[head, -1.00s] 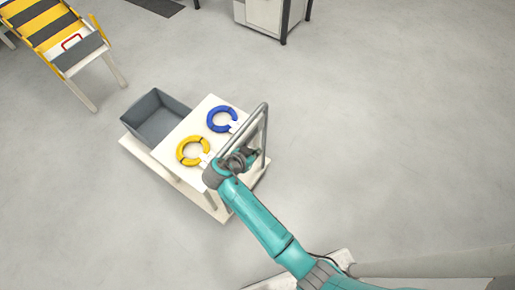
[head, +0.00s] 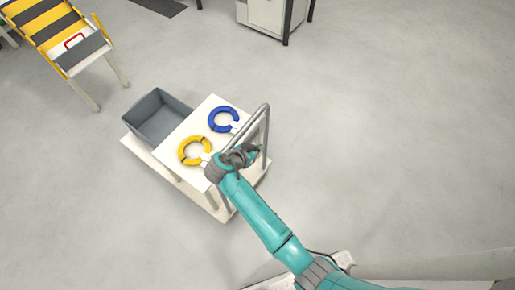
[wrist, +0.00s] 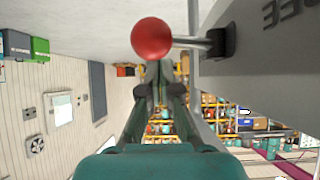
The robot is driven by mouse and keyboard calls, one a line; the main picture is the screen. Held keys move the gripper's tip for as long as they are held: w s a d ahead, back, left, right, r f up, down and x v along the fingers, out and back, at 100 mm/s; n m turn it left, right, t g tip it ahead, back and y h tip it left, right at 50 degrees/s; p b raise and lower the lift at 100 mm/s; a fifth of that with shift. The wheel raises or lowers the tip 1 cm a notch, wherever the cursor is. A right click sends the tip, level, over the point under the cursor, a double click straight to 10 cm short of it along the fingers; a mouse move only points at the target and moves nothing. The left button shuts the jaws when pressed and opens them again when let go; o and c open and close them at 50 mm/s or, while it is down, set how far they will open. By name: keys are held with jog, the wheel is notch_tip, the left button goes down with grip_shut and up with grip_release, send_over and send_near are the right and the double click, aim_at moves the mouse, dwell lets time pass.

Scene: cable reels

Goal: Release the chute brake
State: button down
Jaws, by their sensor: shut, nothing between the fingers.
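A red ball knob (wrist: 151,38) sits on a short metal lever shaft (wrist: 190,43) in the wrist view. The shaft runs right into a black mount (wrist: 220,42) on a grey panel (wrist: 265,75) with dark letters, "REE", in part view and turned over. My gripper (wrist: 160,70) is shut and empty, its fingertips just below the knob in the picture. I cannot tell whether they touch it. In the head view my gripper (head: 250,153) is at the trolley's metal handle; the knob is not visible there. A yellow-and-black striped chute (head: 45,28) with a red handle (head: 74,41) stands at the upper left.
The white trolley (head: 204,112) carries a yellow ring (head: 184,152), a blue ring (head: 213,125) and a grey bin (head: 150,107). Its metal handle (head: 256,118) rises beside my wrist. A white cabinet (head: 262,14) stands at the top. The floor at right is clear.

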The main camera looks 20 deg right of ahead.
jog(key=v, duration=1.2)
dwell(0.3)
jog(key=s+d+f+n+t+y, duration=0.25)
jog(key=s+d+f+n, duration=0.25)
jog(key=s, duration=0.4)
jog(key=s+d+f+n+t+y, duration=0.1)
jog(key=s+d+f+n+y, duration=0.35)
jog(key=s, duration=0.45)
jog(key=s+d+r+n+t+y, duration=0.1)
jog(key=s+r+t, duration=0.4)
jog(key=s+r, duration=1.3)
notch_tip(320, 180, up, 4)
jog(key=shift+s+d+r+n+t+y, duration=0.1)
jog(key=shift+s+d+n+t+y, duration=0.05)
jog(key=shift+d+n+t+y, duration=0.25)
